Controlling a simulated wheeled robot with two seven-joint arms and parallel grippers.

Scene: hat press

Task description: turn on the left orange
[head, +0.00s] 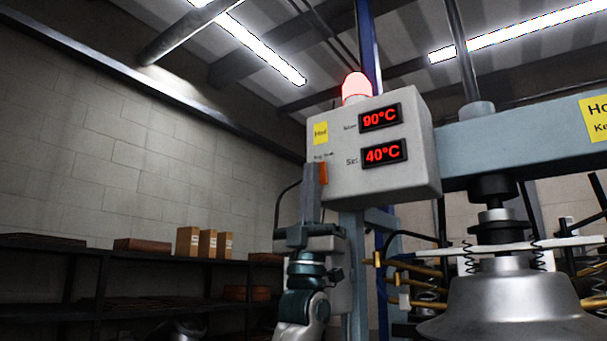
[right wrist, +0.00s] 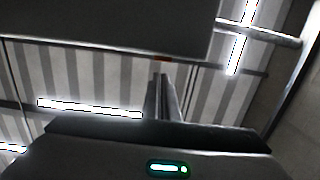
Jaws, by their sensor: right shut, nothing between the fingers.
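A pale control box (head: 385,187) shows in the head view. It has red displays reading 90°C and 40°C. An orange switch (head: 323,173) sits at the left of its front face, below a yellow label. My right gripper (head: 312,167) points up and is shut and empty. Its fingertips are just left of the orange switch and overlap its edge in the picture; I cannot tell whether they touch it. In the right wrist view the shut fingers (right wrist: 161,80) point up just below a small orange-red bit (right wrist: 162,59) at the box's lower edge. My left gripper is not in view.
A red lamp (head: 356,87) glows on top of the box. The press (head: 510,305), with a metal dome and springs, stands to the right. Dark shelves (head: 70,250) with cardboard boxes (head: 187,241) line the left wall. The space left of my gripper is free.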

